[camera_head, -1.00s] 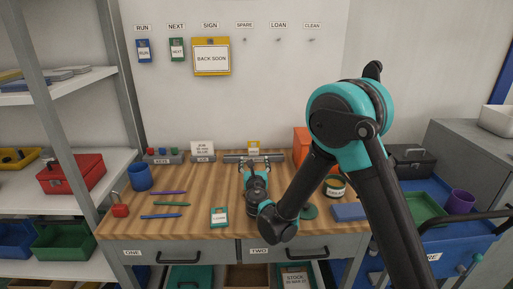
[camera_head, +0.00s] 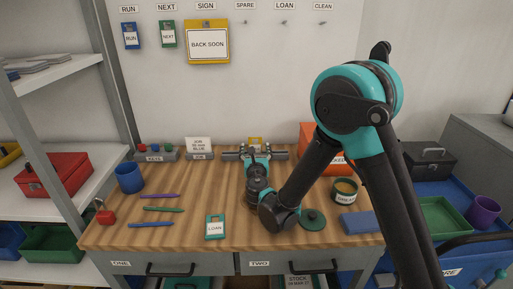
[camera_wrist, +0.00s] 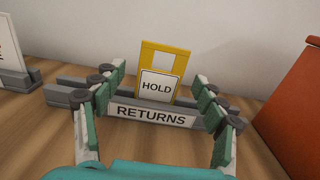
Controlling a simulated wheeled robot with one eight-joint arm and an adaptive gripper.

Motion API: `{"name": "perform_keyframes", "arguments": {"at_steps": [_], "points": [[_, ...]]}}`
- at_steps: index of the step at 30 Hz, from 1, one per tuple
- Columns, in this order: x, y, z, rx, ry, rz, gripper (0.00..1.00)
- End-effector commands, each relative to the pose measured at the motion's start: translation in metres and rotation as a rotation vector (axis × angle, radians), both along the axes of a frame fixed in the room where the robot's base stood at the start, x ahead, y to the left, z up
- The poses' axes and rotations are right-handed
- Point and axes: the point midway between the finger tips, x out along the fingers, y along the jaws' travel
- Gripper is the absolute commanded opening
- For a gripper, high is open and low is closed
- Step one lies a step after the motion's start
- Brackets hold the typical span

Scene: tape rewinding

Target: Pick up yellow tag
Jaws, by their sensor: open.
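The yellow tag (camera_wrist: 164,71) stands upright in a grey holder labelled RETURNS (camera_wrist: 152,114) at the back of the table. It has a square hole near its top and a white label reading HOLD. In the head view only the tag's top (camera_head: 255,141) shows behind my arm. My gripper (camera_wrist: 163,95) is open and empty, with its fingers spread on either side of the tag and apart from it. In the head view my gripper (camera_head: 256,155) is in front of the holder. The tag's lower edge is hidden by the holder's front.
An orange box (camera_wrist: 296,110) stands close on the right. A white sign (camera_wrist: 10,55) in a grey stand is at the left. On the table lie a teal LOAN tag (camera_head: 215,227), pens (camera_head: 160,209) and a blue cup (camera_head: 129,177). The white wall is close behind.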

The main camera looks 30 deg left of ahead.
Motion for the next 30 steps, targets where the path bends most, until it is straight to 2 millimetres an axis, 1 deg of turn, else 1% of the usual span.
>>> {"name": "perform_keyframes", "arguments": {"at_steps": [2, 9, 12, 23, 26, 30], "points": [[0.000, 0.000, 0.000, 0.000, 0.000, 0.000, 0.72], [0.000, 0.000, 0.000, 0.000, 0.000, 0.000, 0.42], [0.000, 0.000, 0.000, 0.000, 0.000, 0.000, 0.31], [0.000, 0.000, 0.002, 0.000, 0.000, 0.000, 0.31], [0.000, 0.000, 0.007, 0.000, 0.000, 0.000, 0.31], [0.000, 0.000, 0.020, 0.000, 0.000, 0.000, 0.31]]}}
